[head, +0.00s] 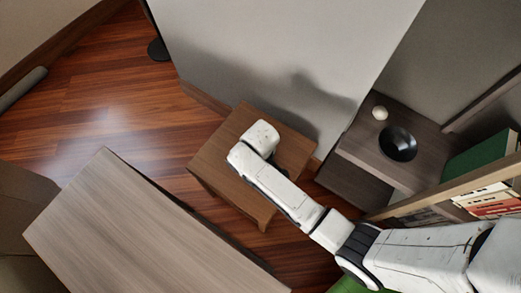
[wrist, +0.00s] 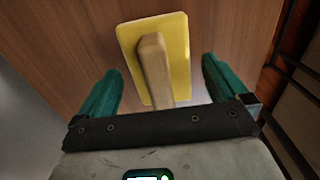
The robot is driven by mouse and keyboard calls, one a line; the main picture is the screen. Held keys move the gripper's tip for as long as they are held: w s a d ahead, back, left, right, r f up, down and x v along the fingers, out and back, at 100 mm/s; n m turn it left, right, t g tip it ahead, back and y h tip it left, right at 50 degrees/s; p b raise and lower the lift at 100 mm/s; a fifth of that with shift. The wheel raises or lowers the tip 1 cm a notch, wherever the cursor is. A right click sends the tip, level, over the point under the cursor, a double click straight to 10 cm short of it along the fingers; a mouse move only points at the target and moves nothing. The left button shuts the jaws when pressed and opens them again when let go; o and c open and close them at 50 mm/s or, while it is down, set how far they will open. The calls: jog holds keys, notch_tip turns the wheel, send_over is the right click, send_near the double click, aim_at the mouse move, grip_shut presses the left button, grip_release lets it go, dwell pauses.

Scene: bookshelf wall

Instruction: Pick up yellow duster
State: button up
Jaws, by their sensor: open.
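The yellow duster (wrist: 182,58) shows in the wrist view as a flat yellow plate with a wooden handle (wrist: 154,65) on top. It lies on a brown wooden surface, and its lower end is between or just beyond my fingers. My gripper (wrist: 160,75) is open, with one green finger on each side of the handle and neither visibly touching it. In the head view my white arm reaches over a small wooden table (head: 215,152). The arm's end hides the duster and the gripper's fingers there.
A larger grey-brown table (head: 120,225) stands at the lower left, close to the small table. A pale wall (head: 270,50) rises right behind the small table. A shelf at the right holds a dark bowl (head: 398,143), a white round object (head: 380,113) and several books (head: 490,200).

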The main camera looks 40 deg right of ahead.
jog(key=shift+f, duration=0.1)
jog(key=shift+c, duration=0.3)
jog(key=c, duration=1.1)
jog(key=shift+r+p, duration=0.3)
jog(key=shift+r, duration=0.25)
notch_tip(320, 180, up, 2)
jog(key=shift+r+p, duration=0.15)
jog(key=shift+p, duration=0.3)
jog(key=s+r+p, duration=0.1)
jog(key=s+r, duration=0.2)
jog(key=s, duration=0.1)
jog(key=s+r+p, duration=0.2)
jog(key=s+r, duration=0.1)
jog(key=s, duration=0.2)
jog(key=s+r+p, duration=0.1)
jog(key=s+r, duration=0.2)
jog(key=s, duration=0.2)
jog(key=shift+r+p, duration=0.35)
jog(key=shift+p, duration=0.05)
